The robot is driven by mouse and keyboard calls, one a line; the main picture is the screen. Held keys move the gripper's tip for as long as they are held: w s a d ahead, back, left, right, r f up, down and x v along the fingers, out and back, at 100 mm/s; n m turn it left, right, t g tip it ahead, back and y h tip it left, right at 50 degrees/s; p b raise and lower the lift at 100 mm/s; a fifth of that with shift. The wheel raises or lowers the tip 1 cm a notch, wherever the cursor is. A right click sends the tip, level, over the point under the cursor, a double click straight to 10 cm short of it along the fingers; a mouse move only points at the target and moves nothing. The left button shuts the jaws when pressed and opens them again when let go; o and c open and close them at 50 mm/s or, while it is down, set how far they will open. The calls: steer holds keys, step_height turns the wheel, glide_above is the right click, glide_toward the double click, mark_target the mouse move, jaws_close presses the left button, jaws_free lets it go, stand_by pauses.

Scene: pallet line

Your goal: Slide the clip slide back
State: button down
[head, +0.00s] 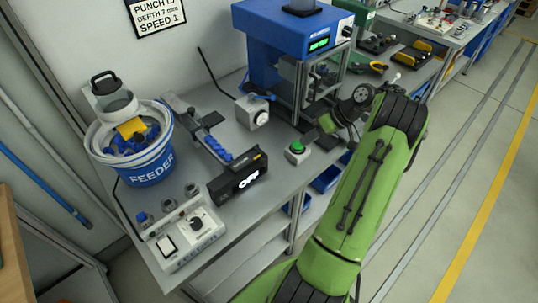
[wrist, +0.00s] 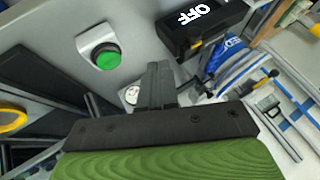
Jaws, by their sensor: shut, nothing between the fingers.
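I cannot tell for sure which part is the clip slide. A narrow rail (head: 209,141) with blue clips runs from beside the feeder (head: 150,172) to a black box reading OFF (head: 240,180). The same box shows at the top of the wrist view (wrist: 205,25). My gripper (head: 327,123) is in front of the blue press (head: 272,42), above the bench's right edge and beside the green button (head: 297,147). In the wrist view, my gripper's fingers (wrist: 158,85) are together, with nothing visible between them. They point toward the bench.
A control box with a knob and switch (head: 186,238) stands at the bench's front. A small grey box with a dial (head: 254,113) sits left of the press. Blue bins (head: 327,178) hang below the edge.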

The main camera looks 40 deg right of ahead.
steer(key=w+a+f+b, duration=0.1)
steer(key=w+a+f, duration=0.4)
steer(key=a, duration=0.3)
steer(key=shift+f+b, duration=0.4)
steer(key=shift+f, duration=0.45)
steer(key=shift+a, duration=0.15)
